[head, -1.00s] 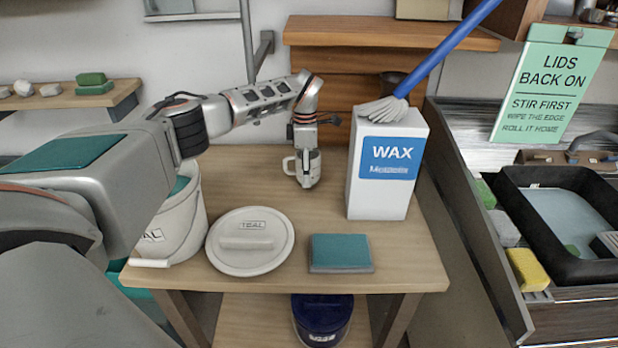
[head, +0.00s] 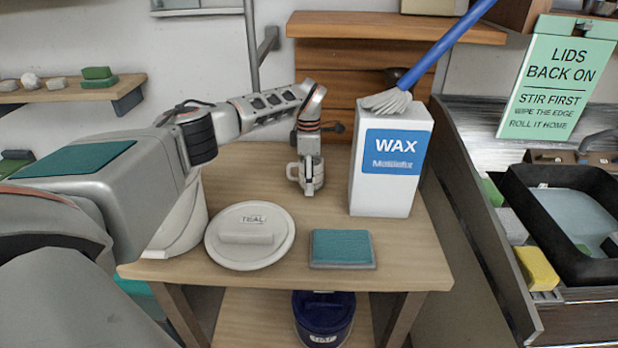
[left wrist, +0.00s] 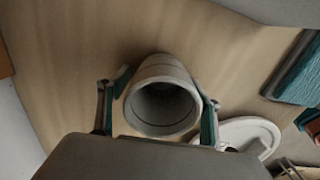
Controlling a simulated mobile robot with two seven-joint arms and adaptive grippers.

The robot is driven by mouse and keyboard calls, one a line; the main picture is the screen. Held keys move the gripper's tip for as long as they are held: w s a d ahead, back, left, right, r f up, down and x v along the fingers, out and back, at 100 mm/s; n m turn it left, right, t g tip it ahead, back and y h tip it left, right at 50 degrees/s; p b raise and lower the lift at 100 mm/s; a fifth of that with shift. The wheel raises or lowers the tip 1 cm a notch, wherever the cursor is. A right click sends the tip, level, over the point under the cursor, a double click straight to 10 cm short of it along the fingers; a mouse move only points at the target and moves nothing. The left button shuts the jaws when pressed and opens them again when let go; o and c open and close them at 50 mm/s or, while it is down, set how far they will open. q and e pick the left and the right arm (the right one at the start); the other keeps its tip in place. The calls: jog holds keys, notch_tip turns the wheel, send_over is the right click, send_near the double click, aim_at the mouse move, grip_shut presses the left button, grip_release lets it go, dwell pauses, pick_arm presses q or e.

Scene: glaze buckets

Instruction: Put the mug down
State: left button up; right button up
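The light grey mug (head: 306,180) is upright near the back middle of the wooden table (head: 270,168), with its handle toward the left in the head view. My left gripper (head: 312,186) comes down over it with its fingers at the mug's sides. In the left wrist view the mug (left wrist: 162,100) shows its empty round mouth between the two teal-padded fingers, which look pressed to its sides. The mug's base is at or very close to the tabletop; I cannot tell if it touches. My right gripper is not in view.
A white WAX box (head: 385,190) stands right of the mug, a brush (head: 388,102) on top. In front lie a TEAL lid (head: 245,258) and a teal pad (head: 342,262). A pale bucket (head: 185,230) stands left, partly behind my arm. Bare wood surrounds the mug.

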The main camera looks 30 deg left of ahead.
pick_arm(q)
jog(key=shift+r, duration=0.1)
jog(key=shift+r, duration=3.85)
